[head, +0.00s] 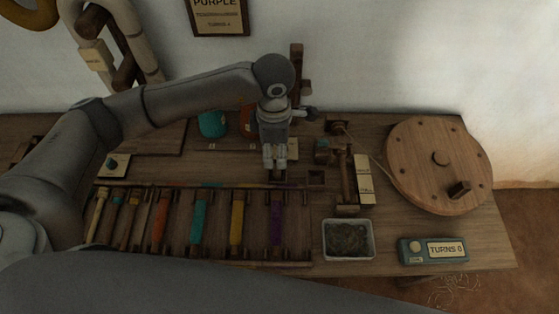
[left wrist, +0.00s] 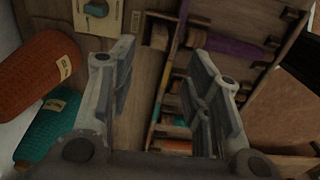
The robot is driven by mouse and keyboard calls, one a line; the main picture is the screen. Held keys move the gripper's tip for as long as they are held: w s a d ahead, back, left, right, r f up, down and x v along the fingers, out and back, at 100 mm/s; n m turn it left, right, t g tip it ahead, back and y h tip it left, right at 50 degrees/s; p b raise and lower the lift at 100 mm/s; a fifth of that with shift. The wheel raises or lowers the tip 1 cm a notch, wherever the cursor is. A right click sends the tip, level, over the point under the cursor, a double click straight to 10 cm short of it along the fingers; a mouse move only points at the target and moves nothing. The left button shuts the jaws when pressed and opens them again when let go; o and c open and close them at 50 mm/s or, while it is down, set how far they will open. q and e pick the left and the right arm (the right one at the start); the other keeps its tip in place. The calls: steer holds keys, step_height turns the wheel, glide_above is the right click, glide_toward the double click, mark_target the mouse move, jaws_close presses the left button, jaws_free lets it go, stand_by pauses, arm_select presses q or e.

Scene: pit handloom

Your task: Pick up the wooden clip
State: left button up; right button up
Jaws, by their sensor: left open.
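My left gripper (head: 274,164) points down over the back edge of the bobbin rack, its fingers apart. In the left wrist view the open left gripper (left wrist: 162,65) shows bare tabletop and part of the rack between its fingers, and it holds nothing. A small dark wooden piece (head: 277,174) shows just under the fingertips in the head view. It may be the wooden clip, but it is too small to tell. In the left wrist view a small wooden block (left wrist: 160,37) lies beyond the fingers. My right gripper is not in view.
The rack (head: 290,264) holds several bobbins in orange, teal, yellow and purple. Teal (head: 212,124) and orange (head: 247,120) yarn cones stand behind it. To the right are a white tray (head: 327,252), a wooden wheel (head: 415,160) and a turn counter (head: 416,250).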

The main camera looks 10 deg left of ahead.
mark_target(276, 168)
arm_select(q)
steer(key=f, duration=0.3)
steer(key=shift+s+f, duration=0.2)
steer(key=shift+f, duration=0.05)
steer(key=shift+w+d+f, duration=0.1)
steer(key=shift+w+f, duration=0.05)
steer(key=shift+f, duration=0.55)
step_height(276, 168, down, 4)
steer(key=shift+w+d+r+p, duration=0.15)
steer(key=shift+r+p, duration=0.1)
steer(key=shift+p, duration=0.25)
steer(key=shift+w+f, duration=0.1)
steer(key=shift+f, duration=0.2)
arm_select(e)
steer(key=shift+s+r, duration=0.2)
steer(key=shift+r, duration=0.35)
arm_select(q)
steer(key=shift+c, duration=0.3)
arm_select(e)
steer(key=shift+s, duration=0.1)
arm_select(q)
steer(key=c, duration=0.8)
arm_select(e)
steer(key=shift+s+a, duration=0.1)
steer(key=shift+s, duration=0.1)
